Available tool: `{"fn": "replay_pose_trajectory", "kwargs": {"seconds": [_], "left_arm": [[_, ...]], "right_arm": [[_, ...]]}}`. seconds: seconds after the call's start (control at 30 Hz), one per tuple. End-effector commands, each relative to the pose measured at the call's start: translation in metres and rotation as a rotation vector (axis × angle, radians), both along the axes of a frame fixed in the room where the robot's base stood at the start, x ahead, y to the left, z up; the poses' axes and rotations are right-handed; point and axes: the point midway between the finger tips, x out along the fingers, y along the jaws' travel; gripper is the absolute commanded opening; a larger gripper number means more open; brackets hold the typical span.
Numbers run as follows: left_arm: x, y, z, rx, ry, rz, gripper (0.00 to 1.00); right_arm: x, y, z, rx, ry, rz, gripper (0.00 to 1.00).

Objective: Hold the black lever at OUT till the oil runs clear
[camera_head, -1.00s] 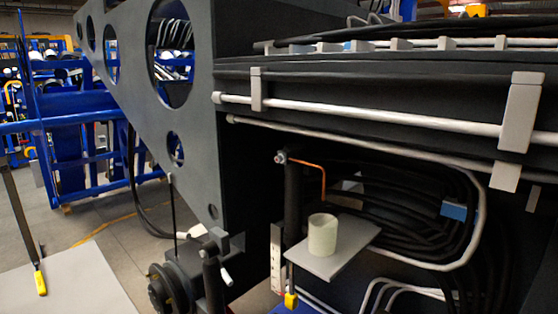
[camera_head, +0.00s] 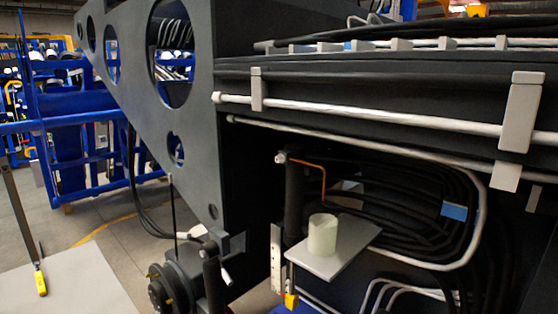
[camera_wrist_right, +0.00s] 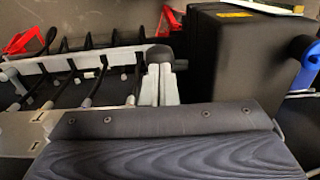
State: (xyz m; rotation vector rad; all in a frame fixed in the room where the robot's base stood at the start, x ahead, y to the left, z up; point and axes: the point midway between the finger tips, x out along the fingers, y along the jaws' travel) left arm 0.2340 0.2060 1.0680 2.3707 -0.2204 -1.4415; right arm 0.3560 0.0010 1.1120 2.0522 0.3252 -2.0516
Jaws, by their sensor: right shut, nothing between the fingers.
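A pale, whitish-green cup (camera_head: 322,235) stands upright on a small grey shelf (camera_head: 350,254) in the head view. A thin copper-coloured tube (camera_head: 322,180) bends down and ends just above the cup. I cannot make out any oil stream or its clarity. In the right wrist view, my right gripper (camera_wrist_right: 158,85) has its grey fingers together and empty. A dark rounded knob (camera_wrist_right: 159,54) shows at the fingertips. I cannot tell whether it is the black lever or whether they touch. No OUT marking is readable. My left gripper is not seen.
A grey chassis plate (camera_head: 222,75) with round holes stands left of the cup. Pale pipes (camera_head: 370,115) and a bundle of black hoses (camera_head: 420,215) lie around the shelf. A black drum (camera_head: 165,290) sits low at left. A black box (camera_wrist_right: 235,60) is at right in the wrist view.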

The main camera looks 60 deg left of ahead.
Motion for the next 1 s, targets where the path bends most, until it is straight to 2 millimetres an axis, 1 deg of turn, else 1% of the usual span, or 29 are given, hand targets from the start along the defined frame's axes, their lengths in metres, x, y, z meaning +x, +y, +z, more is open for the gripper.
{"fn": "replay_pose_trajectory", "kwargs": {"seconds": [1.0], "left_arm": [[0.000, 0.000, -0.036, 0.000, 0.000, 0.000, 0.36]], "right_arm": [[0.000, 0.000, -0.051, -0.002, 0.003, 0.000, 0.00]]}}
